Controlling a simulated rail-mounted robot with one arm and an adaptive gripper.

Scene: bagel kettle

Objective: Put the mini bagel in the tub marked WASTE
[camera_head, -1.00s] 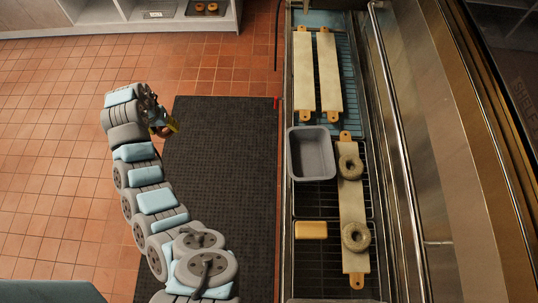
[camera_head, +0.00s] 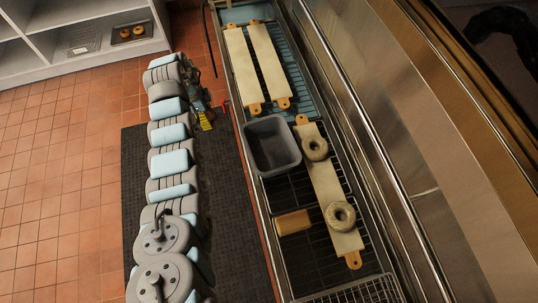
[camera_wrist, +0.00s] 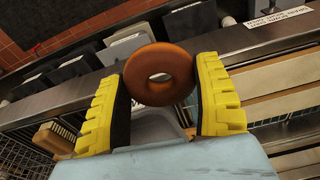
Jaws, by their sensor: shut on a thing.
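My gripper (camera_wrist: 165,105) has yellow ridged fingers. They are shut on the mini bagel (camera_wrist: 160,74), a brown ring held upright between them in the wrist view. In the head view my gripper (camera_head: 206,118) is at the left edge of the metal counter, left of a grey open tub (camera_head: 272,147); I cannot make out the bagel there. The tub looks empty. A grey tub (camera_wrist: 153,128) also shows behind the fingers in the wrist view, partly hidden. I can read no WASTE marking on any tub.
Two pale boards (camera_head: 243,68) lie at the counter's far end. Another board (camera_head: 325,180) right of the tub carries two seeded bagels (camera_head: 340,215). A tan block (camera_head: 293,222) lies nearer. Several dark containers (camera_wrist: 68,75) line the back in the wrist view.

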